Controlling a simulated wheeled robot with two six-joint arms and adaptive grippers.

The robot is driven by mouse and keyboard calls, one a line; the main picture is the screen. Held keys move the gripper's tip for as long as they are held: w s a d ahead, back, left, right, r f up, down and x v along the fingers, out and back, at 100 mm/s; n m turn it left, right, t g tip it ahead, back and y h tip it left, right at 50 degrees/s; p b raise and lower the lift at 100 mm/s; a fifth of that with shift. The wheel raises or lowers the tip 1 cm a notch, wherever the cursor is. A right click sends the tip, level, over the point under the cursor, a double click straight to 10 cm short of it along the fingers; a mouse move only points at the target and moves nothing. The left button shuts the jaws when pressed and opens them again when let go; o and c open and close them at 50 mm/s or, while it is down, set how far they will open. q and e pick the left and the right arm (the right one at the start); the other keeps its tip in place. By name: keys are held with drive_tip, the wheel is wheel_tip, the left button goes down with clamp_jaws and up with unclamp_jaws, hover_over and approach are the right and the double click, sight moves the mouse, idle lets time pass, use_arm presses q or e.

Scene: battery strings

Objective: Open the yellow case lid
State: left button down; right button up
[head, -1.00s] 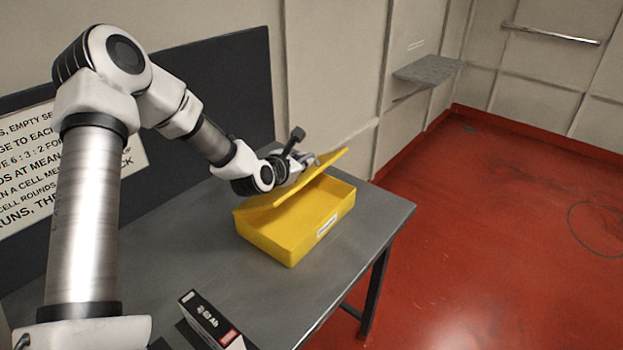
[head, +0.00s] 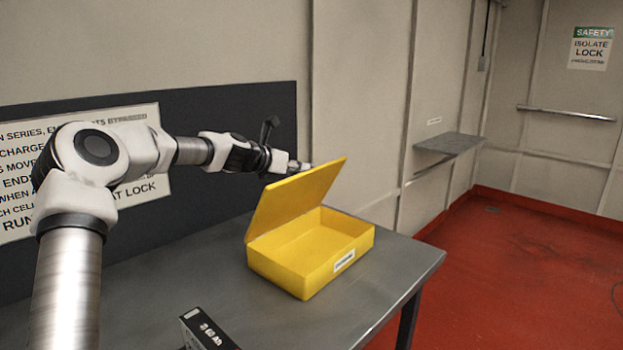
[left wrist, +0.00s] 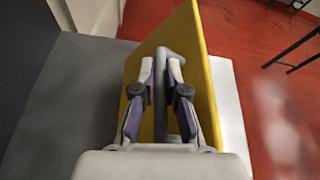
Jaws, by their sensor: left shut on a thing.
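The yellow case (head: 300,274) sits on the grey table, with a white label on its front. Its lid (head: 293,201) is hinged at the left and stands steeply raised, and the case's inside shows. The exact contact is partly hidden. My right gripper is not in view.
The grey table (head: 400,262) is clear to the right of the case. A dark box (head: 207,330) with white print stands at the front edge of the picture. A dark panel with a sign (head: 140,190) stands behind. A small wall shelf (head: 450,143) is at the right.

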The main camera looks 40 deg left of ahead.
use_arm(q)
drive_tip(key=a+p, duration=0.1)
drive_tip(key=a+n+h+p, duration=0.1)
drive_tip(key=p, duration=0.1)
drive_tip(key=a+n+p, duration=0.1)
drive_tip(key=a, duration=0.1)
drive_tip(key=shift+w+r+p, duration=0.1)
drive_tip(key=shift+w+p, duration=0.2)
drive_tip(key=shift+d, duration=0.1)
idle(0.8)
drive_tip(key=c, duration=1.5)
unclamp_jaws()
drive_tip(key=shift+a, duration=0.2)
drive_tip(key=shift+d, duration=0.1)
drive_tip(key=v, duration=0.7)
drive_tip(key=shift+s, duration=0.25)
